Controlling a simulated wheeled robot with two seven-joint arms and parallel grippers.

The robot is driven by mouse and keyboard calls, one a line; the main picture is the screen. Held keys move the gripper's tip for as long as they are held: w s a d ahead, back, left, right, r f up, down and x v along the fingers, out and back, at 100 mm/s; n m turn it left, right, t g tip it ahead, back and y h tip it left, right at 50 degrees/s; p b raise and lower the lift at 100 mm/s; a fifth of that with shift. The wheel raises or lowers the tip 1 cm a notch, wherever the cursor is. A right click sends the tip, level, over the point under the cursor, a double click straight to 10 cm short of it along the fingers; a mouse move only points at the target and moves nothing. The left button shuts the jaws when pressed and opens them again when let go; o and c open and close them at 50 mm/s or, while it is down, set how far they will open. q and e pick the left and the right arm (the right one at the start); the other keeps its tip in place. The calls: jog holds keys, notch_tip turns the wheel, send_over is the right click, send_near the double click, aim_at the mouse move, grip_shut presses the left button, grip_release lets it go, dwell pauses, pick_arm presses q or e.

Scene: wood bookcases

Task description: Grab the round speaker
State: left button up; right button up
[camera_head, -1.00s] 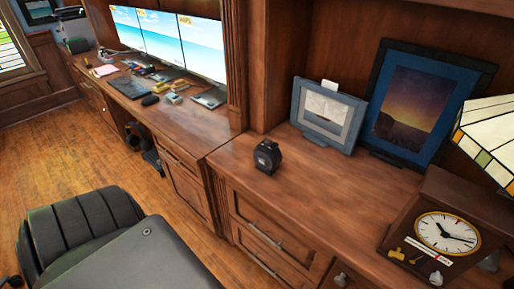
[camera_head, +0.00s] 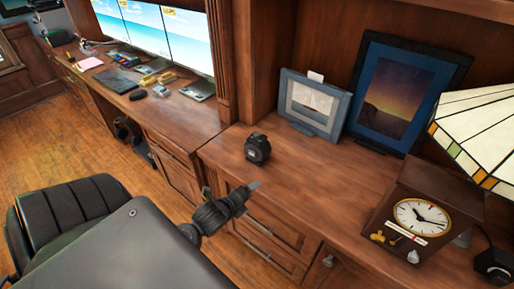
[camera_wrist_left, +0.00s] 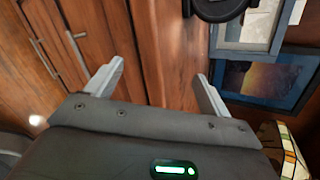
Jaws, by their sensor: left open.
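A small black round speaker (camera_head: 257,148) stands upright on the wooden counter, left of the picture frames. A dark round thing, probably this speaker (camera_wrist_left: 218,8), is cut off by the top edge of the left wrist view. My left gripper (camera_head: 231,189) is in front of the counter's drawers, nearer to me than the speaker and apart from it. In the left wrist view its two fingers (camera_wrist_left: 160,72) are spread with nothing between them. My right gripper is not in view.
A grey picture frame (camera_head: 310,104) and a dark blue one (camera_head: 400,95) lean behind the speaker. A wooden clock (camera_head: 424,217), a stained-glass lamp (camera_head: 481,125) and another black object (camera_head: 495,267) stand at the right. The counter around the speaker is clear.

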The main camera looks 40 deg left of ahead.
pick_arm(q)
jog(key=w+a+r+m+t, duration=0.2)
jog(key=w+a+r+m, duration=0.15)
jog(key=m, duration=0.25)
jog(key=m+t, duration=0.4)
jog(key=m, duration=0.4)
send_near(253, 143)
jog(key=w, duration=0.3)
jog(key=w+b, duration=0.1)
jog(key=w, duration=0.1)
jog(key=w+b, duration=0.1)
jog(key=w, duration=0.1)
jog(key=shift+w+a+f, duration=0.15)
jog(key=shift+w+a, duration=0.05)
jog(key=shift+w, duration=0.5)
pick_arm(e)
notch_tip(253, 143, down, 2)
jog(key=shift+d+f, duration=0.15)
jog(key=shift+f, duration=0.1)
